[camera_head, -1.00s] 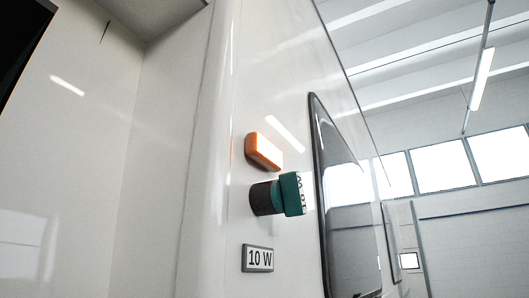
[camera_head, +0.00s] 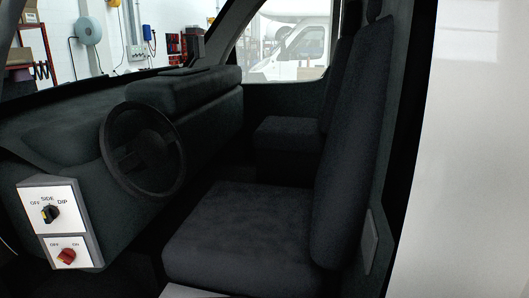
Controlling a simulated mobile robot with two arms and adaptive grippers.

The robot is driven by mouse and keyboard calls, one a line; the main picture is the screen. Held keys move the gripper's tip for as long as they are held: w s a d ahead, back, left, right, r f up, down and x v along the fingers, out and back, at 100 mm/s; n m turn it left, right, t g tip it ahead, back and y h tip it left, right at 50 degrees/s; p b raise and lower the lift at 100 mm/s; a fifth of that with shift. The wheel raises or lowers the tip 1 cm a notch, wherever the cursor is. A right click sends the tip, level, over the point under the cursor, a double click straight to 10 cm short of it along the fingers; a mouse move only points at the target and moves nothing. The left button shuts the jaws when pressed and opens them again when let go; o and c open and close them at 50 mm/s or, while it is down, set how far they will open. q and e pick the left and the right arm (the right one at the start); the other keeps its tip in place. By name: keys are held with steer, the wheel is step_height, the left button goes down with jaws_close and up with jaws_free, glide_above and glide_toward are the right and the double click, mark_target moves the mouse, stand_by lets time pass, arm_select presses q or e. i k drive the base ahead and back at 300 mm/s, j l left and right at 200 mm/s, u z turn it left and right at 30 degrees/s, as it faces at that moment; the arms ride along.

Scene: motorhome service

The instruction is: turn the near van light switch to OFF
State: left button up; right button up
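A light switch box (camera_head: 85,222) with a white face is mounted low on the left, beside the dark dashboard. Its upper part has a black rotary knob (camera_head: 51,214) with the labels OFF, SIDE and DIP around it. Neither of my grippers is in view.
A dark steering wheel (camera_head: 143,151) stands right of the switch box. Dark seats (camera_head: 235,232) fill the middle. A white body panel (camera_head: 468,160) borders the right. Another white vehicle (camera_head: 300,50) shows through the far window.

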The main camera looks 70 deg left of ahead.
mark_target(50, 213)
steer(key=u, duration=3.7)
